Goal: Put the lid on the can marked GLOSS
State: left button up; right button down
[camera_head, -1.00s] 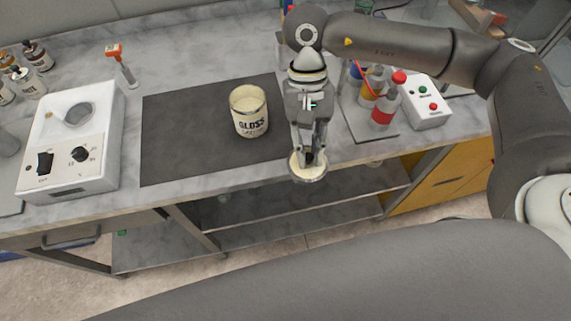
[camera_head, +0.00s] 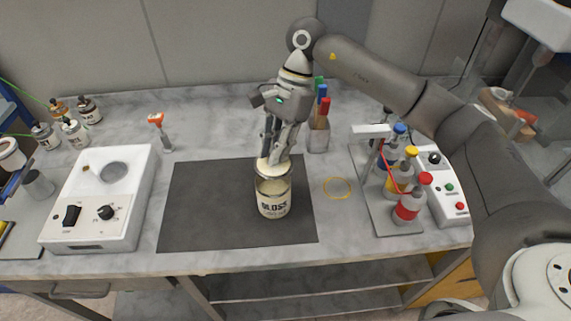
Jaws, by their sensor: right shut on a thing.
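The can marked GLOSS (camera_head: 273,203) stands upright on the dark mat (camera_head: 200,205), its label facing me. My right gripper (camera_head: 275,158) comes down from above and is shut on the pale round lid (camera_head: 264,165). The lid is at the can's mouth and looks slightly tilted. The gripper fingers and the lid hide much of the can's opening. I cannot tell whether the lid touches the rim. My left gripper is not in view.
A white device (camera_head: 100,200) with a knob stands left. A pen holder (camera_head: 318,135) stands behind the can. A yellow ring (camera_head: 337,187) lies right of the mat. A rack of coloured-cap bottles (camera_head: 408,205) and a button box (camera_head: 443,187) stand further right.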

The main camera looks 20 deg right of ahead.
jog(key=shift+w+r+m, duration=0.15)
jog(key=shift+w+m, duration=0.25)
jog(key=shift+f+b, duration=0.45)
jog(key=shift+f, duration=0.9)
notch_tip(320, 180, down, 3)
jog(key=shift+r+b, duration=0.1)
jog(key=shift+b, duration=0.8)
jog(key=shift+f+b, duration=0.45)
jog(key=shift+a+b, duration=0.1)
jog(key=shift+b, duration=0.55)
jog(key=shift+f+b, duration=0.15)
jog(key=shift+b, duration=0.65)
dwell(0.5)
jog(key=c, duration=0.8)
grip_release()
